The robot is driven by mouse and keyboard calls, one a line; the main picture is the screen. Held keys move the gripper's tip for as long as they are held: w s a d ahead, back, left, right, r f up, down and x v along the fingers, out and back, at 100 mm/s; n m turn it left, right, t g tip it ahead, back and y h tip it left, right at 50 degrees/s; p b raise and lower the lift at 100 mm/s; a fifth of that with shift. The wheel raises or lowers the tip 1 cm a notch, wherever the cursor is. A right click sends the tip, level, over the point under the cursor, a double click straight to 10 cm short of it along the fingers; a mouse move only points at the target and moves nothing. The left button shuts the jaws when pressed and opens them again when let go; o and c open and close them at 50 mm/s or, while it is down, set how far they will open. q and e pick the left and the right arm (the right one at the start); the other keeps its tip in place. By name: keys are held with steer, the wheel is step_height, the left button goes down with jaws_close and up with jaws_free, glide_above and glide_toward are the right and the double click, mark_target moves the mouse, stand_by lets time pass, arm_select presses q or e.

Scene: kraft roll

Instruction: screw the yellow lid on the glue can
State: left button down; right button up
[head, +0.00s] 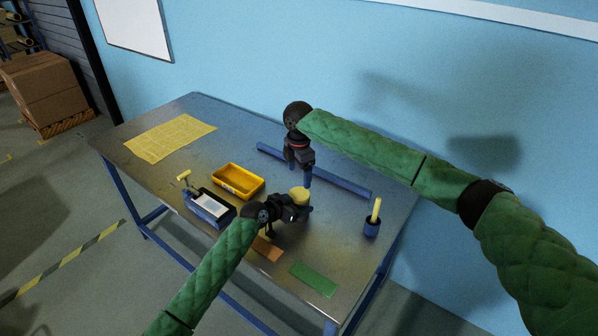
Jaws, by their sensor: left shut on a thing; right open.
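The yellow lid (299,194) shows as a round yellow disc beside my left gripper's jaws, at the middle of the table. The glue can is mostly hidden by my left gripper, below the disc; whether the lid sits fully level on it is too small to tell. My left gripper (296,212) is shut on what looks like the can. My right gripper (299,176) is open and points down, just above and behind the lid. It holds nothing that I can see.
A yellow tray (238,178) and a dark box with a white panel (210,205) stand to the left. A blue bar (340,183) lies behind. A blue cup (371,228) with a yellow stick stands right. Orange (266,249) and green (313,279) mats lie in front; a yellow sheet (170,137) lies far left.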

mark_target(299, 194)
steer(key=shift+n, duration=0.3)
steer(key=shift+f, duration=4)
steer(key=c, duration=1)
steer(key=m, duration=0.4)
steer(key=shift+m, duration=1.3)
